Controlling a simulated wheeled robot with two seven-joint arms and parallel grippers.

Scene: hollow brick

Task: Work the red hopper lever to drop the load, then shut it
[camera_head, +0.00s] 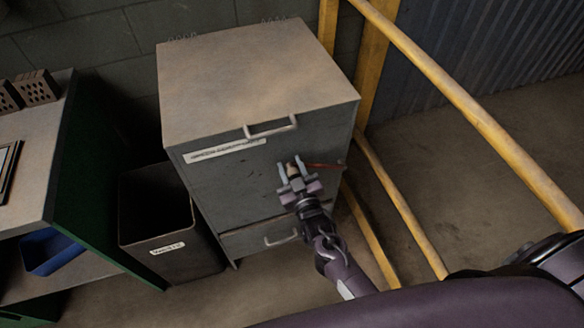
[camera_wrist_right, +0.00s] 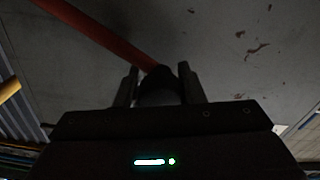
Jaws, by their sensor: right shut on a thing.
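The grey hopper cabinet (camera_head: 250,80) stands against the wall in the head view, with a pale label strip on its front. The red lever (camera_head: 325,165) lies roughly level across the right part of that front. My right gripper (camera_head: 289,170) is shut on the lever's end knob, in front of the cabinet. In the right wrist view the red lever (camera_wrist_right: 105,35) runs from the upper left to a dark knob (camera_wrist_right: 158,85) between the two fingers (camera_wrist_right: 158,88). My left gripper is not in view.
A dark waste bin (camera_head: 165,225) stands left of the cabinet. A workbench (camera_head: 30,150) with hollow bricks (camera_head: 38,87) is at the far left, a blue bin (camera_head: 52,250) below it. Yellow rails (camera_head: 470,110) run along the right, with open floor beyond.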

